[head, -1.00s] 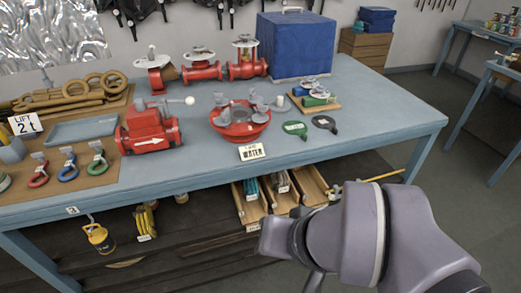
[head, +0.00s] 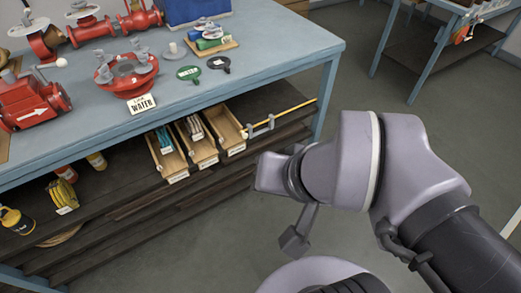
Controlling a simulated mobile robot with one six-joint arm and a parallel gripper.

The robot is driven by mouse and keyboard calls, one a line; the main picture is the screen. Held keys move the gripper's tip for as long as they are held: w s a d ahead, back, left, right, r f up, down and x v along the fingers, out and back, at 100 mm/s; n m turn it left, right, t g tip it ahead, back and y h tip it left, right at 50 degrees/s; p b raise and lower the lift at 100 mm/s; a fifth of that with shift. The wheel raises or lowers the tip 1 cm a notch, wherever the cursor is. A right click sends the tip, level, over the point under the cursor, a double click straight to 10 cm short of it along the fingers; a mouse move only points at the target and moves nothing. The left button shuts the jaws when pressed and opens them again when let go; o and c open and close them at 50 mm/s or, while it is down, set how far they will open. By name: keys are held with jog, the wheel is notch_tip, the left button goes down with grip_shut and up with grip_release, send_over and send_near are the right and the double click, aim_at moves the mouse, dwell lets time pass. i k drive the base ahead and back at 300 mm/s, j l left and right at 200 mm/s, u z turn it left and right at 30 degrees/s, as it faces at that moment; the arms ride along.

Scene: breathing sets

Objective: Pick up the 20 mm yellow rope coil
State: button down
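A small grey part at the end of my arm, seemingly my gripper (head: 296,240), hangs below the wrist over the floor. Its fingers do not show clearly, and I see nothing held.
Three wooden bins (head: 197,147) stand on the shelf right of the coil. A yellow rod (head: 286,115) lies at its right end. A yellow-and-black item (head: 15,221) is left of the coil. The workbench (head: 255,78) overhangs the shelf. The floor in front is clear.

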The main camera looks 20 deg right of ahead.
aim_at(63, 194)
jog(key=u, duration=0.35)
jog(key=i+u, duration=0.15)
jog(key=u, duration=0.5)
jog(key=i+l, duration=0.05)
